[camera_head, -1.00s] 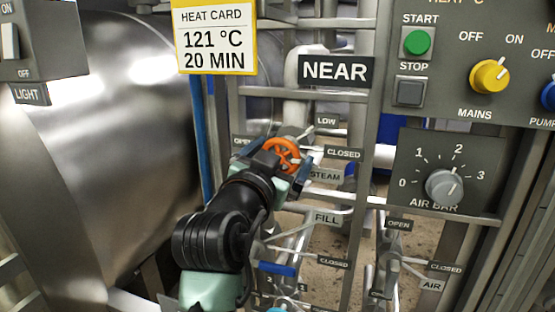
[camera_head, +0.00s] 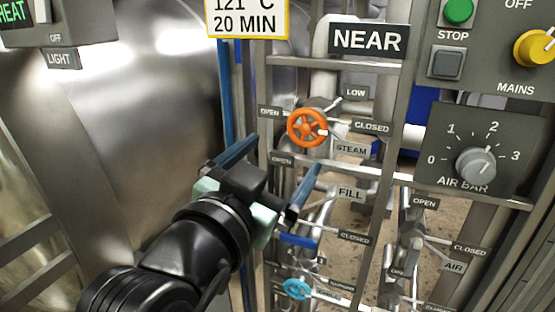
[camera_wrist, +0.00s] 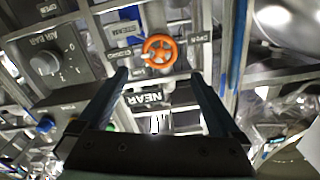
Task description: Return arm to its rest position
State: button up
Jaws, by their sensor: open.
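My gripper (camera_head: 275,172) is open and empty in the head view, its two blue-grey fingers spread apart. It is in front of the pipe rack, below and left of the orange steam handwheel (camera_head: 307,128), and does not touch it. My black arm comes up from the bottom left. In the wrist view, which looks upside down, my open gripper (camera_wrist: 160,90) has its fingers on either side of the view and the orange handwheel (camera_wrist: 159,51) shows beyond them, free of the fingers.
A NEAR sign (camera_head: 368,39) is above the wheel. A blue lever (camera_head: 298,240) and a light-blue handwheel (camera_head: 297,289) are below. A control panel with an air knob (camera_head: 476,166) is at right. The large steel vessel (camera_head: 150,120) is at left.

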jog(key=shift+r, duration=0.1)
jog(key=s+d+r+n+t+y, duration=0.25)
jog(key=s+r+t, duration=0.3)
jog(key=r, duration=0.45)
jog(key=s+d+r+n+t+y, duration=0.1)
jog(key=s+r+n+t+y, duration=0.25)
jog(key=s+r, duration=0.45)
notch_tip(320, 180, up, 20)
jog(key=w+t+p, duration=0.1)
jog(key=p, duration=1.6)
jog(key=shift+w+n, duration=0.15)
jog(key=shift+n, duration=0.25)
jog(key=shift+a+f, duration=0.1)
jog(key=shift+f, duration=0.05)
